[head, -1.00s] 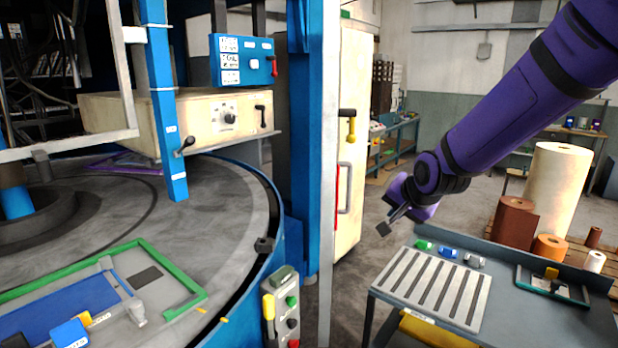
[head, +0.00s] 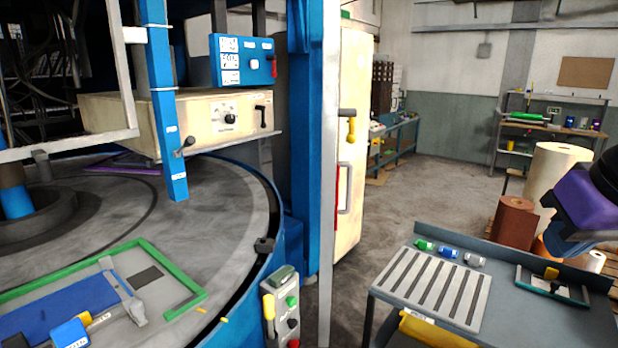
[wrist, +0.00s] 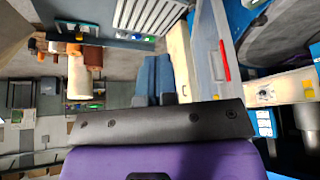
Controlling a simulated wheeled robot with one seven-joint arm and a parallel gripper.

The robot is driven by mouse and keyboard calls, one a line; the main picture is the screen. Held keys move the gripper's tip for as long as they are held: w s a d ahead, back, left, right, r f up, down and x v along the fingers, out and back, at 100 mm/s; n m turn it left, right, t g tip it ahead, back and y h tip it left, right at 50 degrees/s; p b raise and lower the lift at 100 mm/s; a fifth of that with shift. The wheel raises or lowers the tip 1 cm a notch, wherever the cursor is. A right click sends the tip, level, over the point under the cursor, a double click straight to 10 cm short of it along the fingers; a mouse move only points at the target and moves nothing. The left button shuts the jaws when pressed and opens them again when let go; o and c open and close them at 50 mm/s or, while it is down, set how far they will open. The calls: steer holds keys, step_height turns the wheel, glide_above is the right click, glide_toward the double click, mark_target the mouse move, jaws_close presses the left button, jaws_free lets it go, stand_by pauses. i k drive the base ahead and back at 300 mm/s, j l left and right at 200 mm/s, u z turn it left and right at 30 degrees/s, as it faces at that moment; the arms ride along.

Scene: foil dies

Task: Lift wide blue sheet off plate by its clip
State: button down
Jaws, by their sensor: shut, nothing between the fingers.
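A wide blue sheet (head: 62,307) lies flat inside a green-framed plate (head: 158,312) on the round table at the lower left of the head view. A grey bar (head: 123,292) crosses its right end. A blue block (head: 70,335) with a yellow tab (head: 84,319) sits at its near edge; I cannot tell which part is the clip. My gripper (wrist: 153,60) shows in the wrist view with its two blue fingers together, empty. In the head view my purple wrist is at the right edge, far from the sheet.
A grey bench carries a slotted rack (head: 433,288), small bottles (head: 448,252) and a framed tray (head: 552,285) with a yellow piece. A blue post (head: 165,100) and cream control box (head: 215,120) overhang the round table. A cream cabinet (head: 350,150) stands between table and bench.

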mark_target(30, 326)
steer(key=u, duration=1.75)
steer(key=i+j+u, duration=0.25)
steer(key=i+l+u, duration=0.15)
steer(key=u, duration=0.15)
steer(key=i+l+u, duration=0.15)
steer(key=l+u, duration=0.5)
steer(key=i+l, duration=0.05)
